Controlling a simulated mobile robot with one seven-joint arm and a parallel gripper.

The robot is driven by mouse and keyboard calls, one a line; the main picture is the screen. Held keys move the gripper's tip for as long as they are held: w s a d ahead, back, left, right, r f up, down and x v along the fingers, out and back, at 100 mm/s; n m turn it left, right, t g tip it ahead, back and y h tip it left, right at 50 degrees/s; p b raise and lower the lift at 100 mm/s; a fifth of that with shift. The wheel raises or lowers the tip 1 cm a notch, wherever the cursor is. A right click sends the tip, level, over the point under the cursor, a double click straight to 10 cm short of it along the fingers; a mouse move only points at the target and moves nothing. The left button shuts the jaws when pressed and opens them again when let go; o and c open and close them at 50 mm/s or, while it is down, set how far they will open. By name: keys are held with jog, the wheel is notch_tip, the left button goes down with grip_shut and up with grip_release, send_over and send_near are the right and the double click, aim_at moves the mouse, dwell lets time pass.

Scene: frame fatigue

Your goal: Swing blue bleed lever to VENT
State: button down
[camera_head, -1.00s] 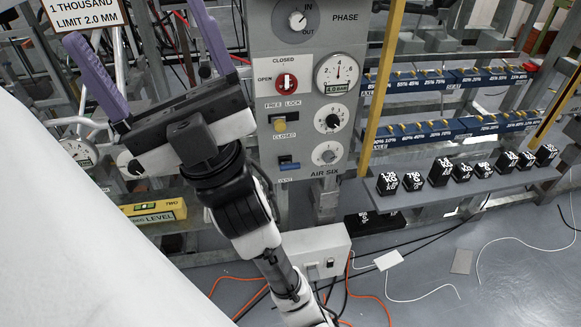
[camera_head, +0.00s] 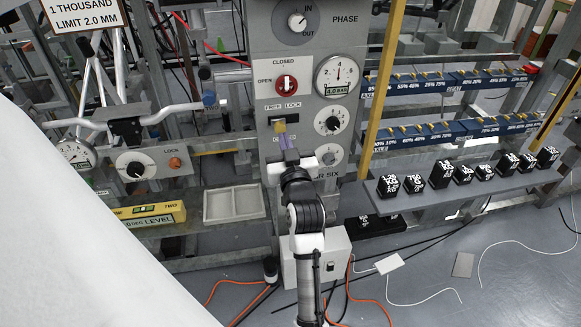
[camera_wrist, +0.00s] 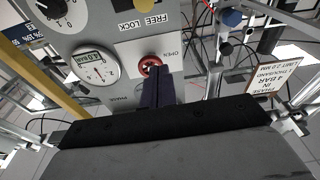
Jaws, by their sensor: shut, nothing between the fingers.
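The blue bleed lever is not visible now; in the head view my gripper (camera_head: 284,138) covers the lower left of the grey panel (camera_head: 265,150), where it sits. My purple fingers are together with nothing between them and point up the panel, just below the yellow lever (camera_head: 280,124). In the wrist view the closed fingers (camera_wrist: 154,80) line up with the red round knob (camera_wrist: 150,64). I cannot tell whether they touch the panel. The VENT marking cannot be read.
A pressure gauge (camera_head: 338,74) and black dials (camera_head: 333,121) are on the panel's right side. A yellow post (camera_head: 381,90) stands right of it. A grey tray (camera_head: 234,204) and yellow level (camera_head: 151,213) lie to the left. Black weight blocks (camera_head: 440,173) line a shelf at right.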

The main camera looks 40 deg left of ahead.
notch_tip(320, 180, down, 11)
jog(key=w+d+g+h, duration=0.2)
jog(key=shift+m+h, duration=0.3)
jog(key=shift+m, duration=0.1)
jog(key=shift+w, duration=0.15)
jog(key=x, duration=0.3)
jog(key=p+x, duration=0.1)
jog(key=x, duration=0.2)
jog(key=p+x, duration=0.1)
jog(key=x, duration=0.3)
jog(key=shift+a+r, duration=0.1)
jog(key=shift+r, duration=0.15)
jog(key=shift+s+d+f+p, duration=0.2)
jog(key=shift+d+f+p, duration=0.1)
jog(key=shift+f, duration=0.3)
jog(key=shift+s+d+f+p, duration=0.15)
jog(key=shift+s+f+p, duration=0.1)
jog(key=shift+f, duration=0.4)
jog(key=shift+s+d+f, duration=0.15)
jog(key=shift+d+f, duration=0.1)
jog(key=shift+f, duration=0.45)
jog(key=shift+a+f+b, duration=0.1)
jog(key=shift+f+b, duration=0.1)
jog(key=shift+b, duration=0.1)
